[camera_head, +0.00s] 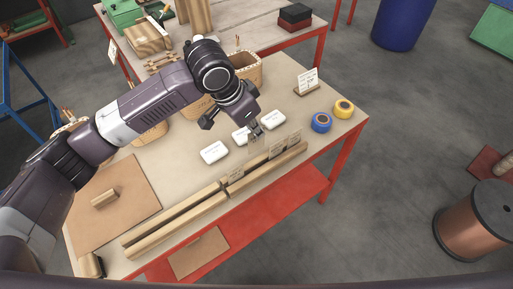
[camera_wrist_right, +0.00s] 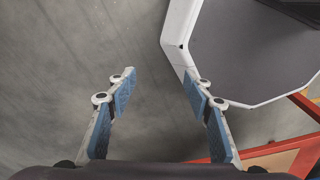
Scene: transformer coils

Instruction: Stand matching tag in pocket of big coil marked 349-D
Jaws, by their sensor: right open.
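Several small tags, one of them a pale tag (camera_head: 236,175), stand in the slotted wooden rail (camera_head: 175,225) along the table's front edge; their print is too small to read. My left gripper (camera_head: 256,132) points down just behind the rail, beside the white blocks and close to the tags. Whether its fingers hold a tag is unclear. My right gripper (camera_wrist_right: 158,85) is open and empty in the right wrist view, above grey floor. A big copper coil (camera_head: 468,222) with dark flanges stands on the floor at right. I see no readable 349-D mark or pocket.
White blocks (camera_head: 214,152) lie behind the rail. A printed sign (camera_head: 308,80), a blue tape roll (camera_head: 321,122) and a yellow one (camera_head: 343,107) are at right. A brown board (camera_head: 125,205) lies at left. Wooden bins (camera_head: 247,68) stand behind.

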